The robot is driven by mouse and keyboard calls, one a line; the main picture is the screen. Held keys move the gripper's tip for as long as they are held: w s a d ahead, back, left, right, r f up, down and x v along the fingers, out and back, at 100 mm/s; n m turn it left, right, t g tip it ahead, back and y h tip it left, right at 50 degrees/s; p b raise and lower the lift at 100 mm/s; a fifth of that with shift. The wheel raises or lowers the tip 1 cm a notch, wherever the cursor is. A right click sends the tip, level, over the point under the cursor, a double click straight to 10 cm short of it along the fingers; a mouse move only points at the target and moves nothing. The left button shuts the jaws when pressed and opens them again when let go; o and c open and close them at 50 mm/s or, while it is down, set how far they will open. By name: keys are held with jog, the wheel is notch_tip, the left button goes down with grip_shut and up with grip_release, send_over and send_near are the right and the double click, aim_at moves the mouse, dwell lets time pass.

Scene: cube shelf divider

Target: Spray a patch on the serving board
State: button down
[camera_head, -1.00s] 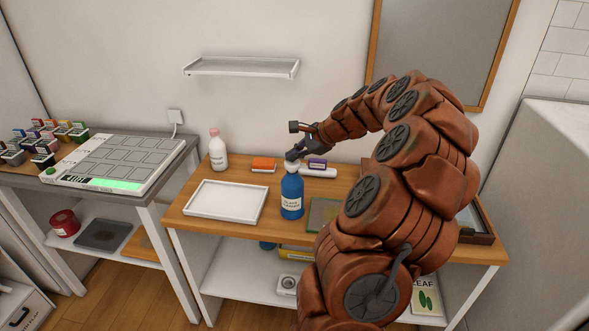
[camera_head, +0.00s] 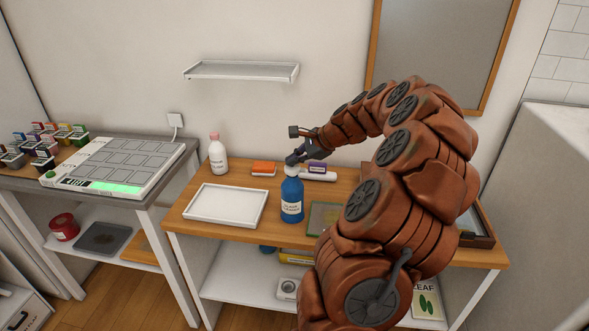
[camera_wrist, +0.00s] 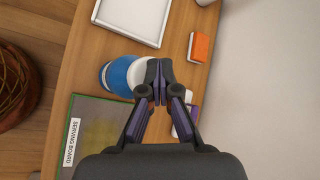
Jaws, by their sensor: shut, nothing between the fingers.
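A blue bottle with a white top (camera_head: 292,200) stands upright on the wooden table. It also shows in the wrist view (camera_wrist: 118,77), partly behind my fingers. My gripper (camera_head: 292,158) is at the bottle's top. In the wrist view my gripper (camera_wrist: 158,82) has its fingertips together over the edge of the white top, with nothing between them. I cannot tell whether they touch the top. The serving board (camera_wrist: 105,124), greenish and labelled, lies flat beside the bottle. In the head view the board (camera_head: 322,215) is partly hidden by my arm.
A white tray (camera_head: 225,205) lies left of the bottle. A white bottle (camera_head: 217,158), an orange block (camera_head: 263,168) and a white-and-purple item (camera_head: 317,173) stand behind. A wall shelf (camera_head: 240,70) hangs above. A keypad-like panel (camera_head: 118,165) sits on the left table.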

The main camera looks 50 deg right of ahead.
jog(key=shift+f, duration=0.25)
dwell(0.3)
jog(key=shift+f, duration=0.25)
jog(key=shift+r, duration=0.1)
jog(key=shift+r, duration=0.3)
dwell(0.3)
jog(key=shift+r+p, duration=1.95)
jog(key=shift+r, duration=1.1)
